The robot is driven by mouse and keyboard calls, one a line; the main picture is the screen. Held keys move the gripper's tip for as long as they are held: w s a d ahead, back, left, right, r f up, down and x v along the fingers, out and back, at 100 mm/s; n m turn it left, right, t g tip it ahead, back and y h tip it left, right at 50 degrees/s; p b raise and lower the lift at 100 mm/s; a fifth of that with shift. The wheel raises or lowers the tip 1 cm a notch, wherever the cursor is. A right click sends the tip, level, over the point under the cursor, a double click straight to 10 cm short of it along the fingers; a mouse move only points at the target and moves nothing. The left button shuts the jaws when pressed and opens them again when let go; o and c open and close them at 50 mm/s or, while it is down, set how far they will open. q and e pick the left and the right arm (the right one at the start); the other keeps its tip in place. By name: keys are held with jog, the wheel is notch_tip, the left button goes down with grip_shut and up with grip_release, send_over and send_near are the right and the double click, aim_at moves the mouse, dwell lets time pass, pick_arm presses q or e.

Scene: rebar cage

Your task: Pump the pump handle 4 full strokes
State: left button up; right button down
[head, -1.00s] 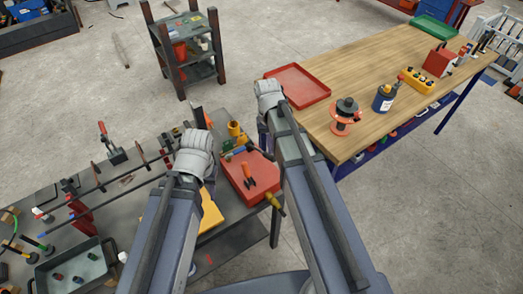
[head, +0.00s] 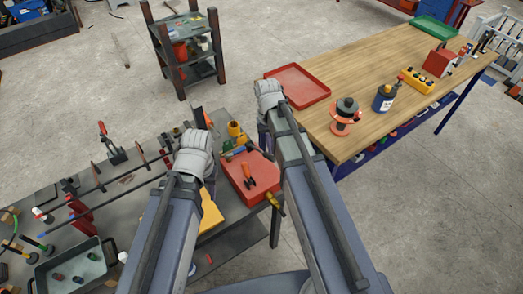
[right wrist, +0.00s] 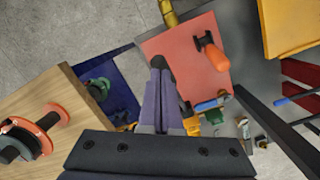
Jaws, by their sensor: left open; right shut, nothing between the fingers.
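A flat red box (head: 238,183) with an orange-handled tool (head: 249,177) on it sits on the grey bench. It also shows in the right wrist view (right wrist: 180,45). I cannot tell for sure which part is the pump handle. A dark rounded end (right wrist: 160,62) shows at the box's edge, at my right fingertips. My right gripper (right wrist: 164,78) is shut with nothing between its fingers; I cannot tell whether it touches that end. In the head view its fingers are hidden behind my arm. My left gripper (head: 203,140) is open over the bench, its fingers mostly hidden by the wrist.
A wooden table (head: 385,60) at right holds a red tray (head: 298,84), an orange spool (head: 344,116) and a dark blue can (head: 385,97). A dark shelf rack (head: 183,50) stands behind. A red-handled tool (head: 108,142), rods and a grey bin (head: 75,265) occupy the bench's left.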

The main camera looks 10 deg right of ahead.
aim_at(274, 159)
jog(key=shift+f, duration=0.1)
jog(key=shift+s+d+f+b, duration=0.15)
jog(key=shift+s+f+b, duration=0.15)
jog(key=shift+f+b, duration=0.3)
jog(key=shift+s+d+f+b, duration=0.1)
jog(key=shift+s+f+b, duration=0.2)
jog(key=shift+f+b, duration=0.3)
jog(key=shift+s+d+f+b, duration=0.1)
jog(key=shift+s+f+b, duration=0.15)
jog(key=shift+f+b, duration=0.45)
jog(key=shift+r, duration=0.1)
